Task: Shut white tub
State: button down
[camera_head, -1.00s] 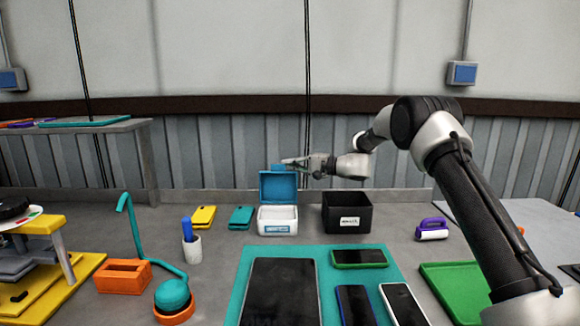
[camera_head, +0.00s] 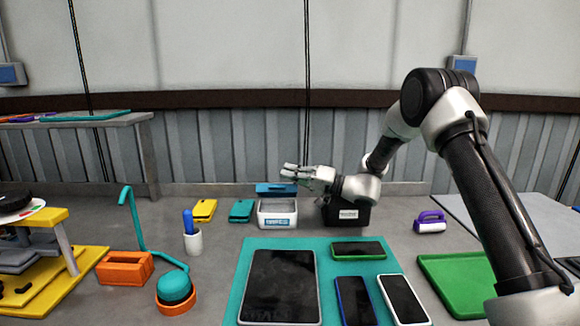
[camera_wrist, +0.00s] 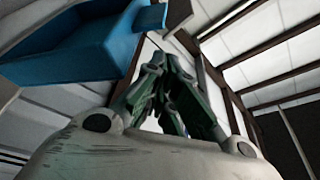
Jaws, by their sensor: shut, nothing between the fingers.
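The white tub (camera_head: 277,218) stands on the grey bench, with a label on its front. Its blue lid (camera_head: 276,189) is hinged at the back and tilted partway over, with a gap still showing above the tub's opening. In the wrist view the lid (camera_wrist: 80,50) fills the upper left, close beside the fingers. My gripper (camera_head: 288,172) is shut and empty. Its fingertips are just above the lid's right part, pointing left; I cannot tell whether they touch it. The fingers also show shut in the wrist view (camera_wrist: 172,75).
A black bin (camera_head: 347,217) stands right of the tub, under my wrist. Teal (camera_head: 241,211) and yellow (camera_head: 204,210) flat items lie to the left, near a white cup (camera_head: 193,242) with a blue pen. A teal mat (camera_head: 237,300) with several devices lies in front.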

aim_at(276, 188)
jog(key=s+f, duration=0.4)
jog(key=shift+s+f, duration=0.25)
jog(key=shift+s, duration=0.1)
jog(key=shift+s+f, duration=0.35)
jog(key=shift+f, duration=0.25)
jog(key=shift+s+f, duration=0.3)
jog(key=shift+f, duration=0.3)
